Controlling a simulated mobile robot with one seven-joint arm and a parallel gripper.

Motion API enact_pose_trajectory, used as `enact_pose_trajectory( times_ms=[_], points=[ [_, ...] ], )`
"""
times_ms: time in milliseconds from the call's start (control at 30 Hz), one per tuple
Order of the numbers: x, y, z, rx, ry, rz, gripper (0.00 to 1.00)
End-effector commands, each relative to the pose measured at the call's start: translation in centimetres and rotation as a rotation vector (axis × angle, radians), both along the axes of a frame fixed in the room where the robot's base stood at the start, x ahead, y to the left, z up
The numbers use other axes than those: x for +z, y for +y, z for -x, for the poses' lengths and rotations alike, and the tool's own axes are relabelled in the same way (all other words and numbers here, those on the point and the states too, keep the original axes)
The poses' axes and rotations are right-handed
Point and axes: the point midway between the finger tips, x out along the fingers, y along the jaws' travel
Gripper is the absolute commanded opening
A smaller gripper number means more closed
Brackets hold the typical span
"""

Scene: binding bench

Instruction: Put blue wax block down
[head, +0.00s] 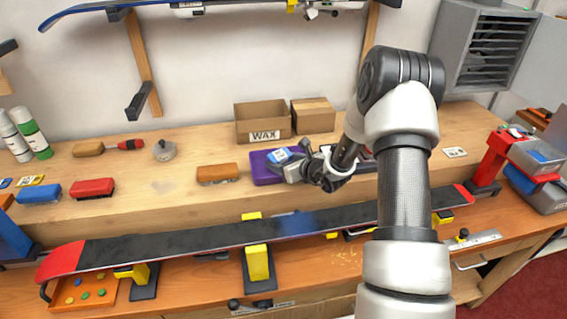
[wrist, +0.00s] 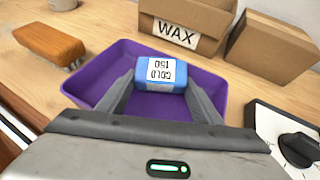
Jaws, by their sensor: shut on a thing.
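The blue wax block (wrist: 160,74) has a white label reading COLD 150. My gripper (wrist: 161,86) is shut on it, with one finger on each side. In the wrist view the block is over the purple tray (wrist: 85,78); I cannot tell whether it touches the tray's floor. In the head view the block (head: 278,155) shows at the tip of my gripper (head: 287,163), over the purple tray (head: 262,174) on the raised shelf of the bench. My gripper hides the tray's right part there.
An open WAX box (head: 264,133) and a closed cardboard box (head: 313,115) stand behind the tray. An orange-brown brush (head: 217,173) lies to its left. A ski (head: 200,240) lies across yellow supports in front. The shelf between the brush and the red brush (head: 91,188) is mostly clear.

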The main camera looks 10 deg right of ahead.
Motion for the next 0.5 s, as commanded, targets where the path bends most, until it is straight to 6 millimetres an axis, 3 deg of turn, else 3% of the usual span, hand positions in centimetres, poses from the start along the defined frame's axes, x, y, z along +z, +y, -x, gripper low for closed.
enact_pose_trajectory(
  times_ms=[33, 300, 333, 400, 500],
  points=[
    [-1.16, 0.00, 0.40, 0.001, 0.019, 0.005, 0.13],
    [-1.55, 0.00, 0.50, 0.002, 0.021, 0.005, 0.13],
    [-1.61, 0.00, 0.53, 0.002, 0.022, 0.006, 0.65],
    [-1.64, 0.02, 0.55, 0.001, 0.023, 0.005, 0.76],
    [-1.67, 0.13, 0.60, 0.004, 0.023, 0.005, 0.77]
  ],
)
